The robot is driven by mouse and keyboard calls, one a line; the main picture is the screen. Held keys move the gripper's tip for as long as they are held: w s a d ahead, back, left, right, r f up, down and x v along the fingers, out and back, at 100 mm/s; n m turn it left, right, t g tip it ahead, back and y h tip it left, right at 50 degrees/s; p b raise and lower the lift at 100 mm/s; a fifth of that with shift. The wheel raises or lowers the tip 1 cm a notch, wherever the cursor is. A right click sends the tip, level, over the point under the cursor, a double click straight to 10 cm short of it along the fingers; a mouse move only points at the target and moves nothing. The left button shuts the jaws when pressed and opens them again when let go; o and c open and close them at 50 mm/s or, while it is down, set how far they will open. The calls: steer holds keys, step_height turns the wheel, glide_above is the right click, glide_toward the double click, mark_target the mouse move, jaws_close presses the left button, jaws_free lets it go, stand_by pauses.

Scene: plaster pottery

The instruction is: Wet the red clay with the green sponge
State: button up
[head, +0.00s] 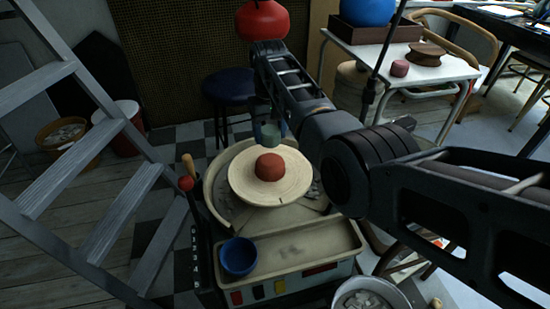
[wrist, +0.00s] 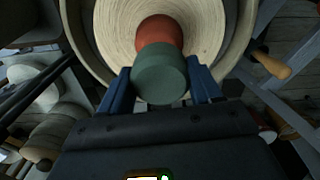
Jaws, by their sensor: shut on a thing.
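The red clay (head: 269,167) is a rounded lump on the middle of the pale round wheel head (head: 245,184). The green sponge (head: 271,133) is a short cylinder just above and behind the clay in the head view. My gripper (wrist: 160,84) is shut on the sponge, which shows between its blue fingers in the wrist view (wrist: 159,72). There the sponge covers part of the clay (wrist: 161,33). I cannot tell whether the sponge touches the clay.
A blue bowl (head: 238,257) sits at the left of the tray (head: 290,255) in front of the wheel. A grey ladder (head: 85,155) stands at the left, and a dark blue stool (head: 229,87) behind the wheel. A white table (head: 440,66) stands at the back right.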

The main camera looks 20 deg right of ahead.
steer(key=shift+w+d+r+b, duration=0.2)
steer(key=shift+w+r+b, duration=0.1)
steer(key=shift+w, duration=0.3)
steer(key=b, duration=0.5)
glide_above(271, 162)
step_height(271, 162, down, 6)
steer(key=shift+a+r, duration=0.1)
steer(key=shift+r, duration=0.05)
steer(key=shift+f+b, duration=0.85)
steer(key=shift+f, duration=0.3)
stand_by(0.9)
steer(key=shift+f, duration=0.2)
stand_by(2.8)
steer(key=shift+r+p, duration=3.95)
steer(key=shift+r, duration=0.2)
